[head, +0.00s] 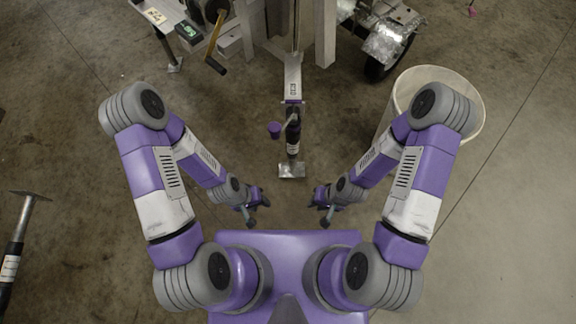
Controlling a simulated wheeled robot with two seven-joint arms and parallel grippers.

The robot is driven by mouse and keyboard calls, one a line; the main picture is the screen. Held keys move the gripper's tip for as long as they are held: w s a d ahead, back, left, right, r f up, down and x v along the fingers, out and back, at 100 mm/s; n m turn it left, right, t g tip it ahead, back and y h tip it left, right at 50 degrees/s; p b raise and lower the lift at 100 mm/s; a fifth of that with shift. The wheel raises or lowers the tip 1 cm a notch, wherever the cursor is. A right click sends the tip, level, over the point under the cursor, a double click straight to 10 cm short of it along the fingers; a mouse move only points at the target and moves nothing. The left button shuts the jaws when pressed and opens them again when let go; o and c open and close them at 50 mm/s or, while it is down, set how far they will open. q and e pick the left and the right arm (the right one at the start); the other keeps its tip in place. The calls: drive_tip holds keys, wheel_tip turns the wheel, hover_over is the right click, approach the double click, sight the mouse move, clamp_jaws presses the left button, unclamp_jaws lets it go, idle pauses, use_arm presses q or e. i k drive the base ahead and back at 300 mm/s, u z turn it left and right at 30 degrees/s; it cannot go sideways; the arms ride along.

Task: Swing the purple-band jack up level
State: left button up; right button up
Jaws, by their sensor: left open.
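The purple-band jack (293,133) hangs from the trailer tongue (292,75) at the upper middle of the head view. Its tube points down, with a flat metal foot plate (291,170) at the lower end. A purple knob (274,130) sticks out to its left, and a purple band shows near its top. My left gripper (259,208) is open and empty, below and left of the foot plate. My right gripper (319,208) looks open and empty, below and right of it. Both are apart from the jack.
A large pale round bin (468,90) stands on the right, partly behind my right arm. Another jack (14,245) with a plate is at the far left. Floor around the jack is clear.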

sight(293, 131)
drive_tip(key=u, duration=2.2)
drive_tip(key=i, duration=1.15)
drive_tip(key=z, duration=2.55)
drive_tip(key=i, duration=0.5)
drive_tip(key=z, duration=0.1)
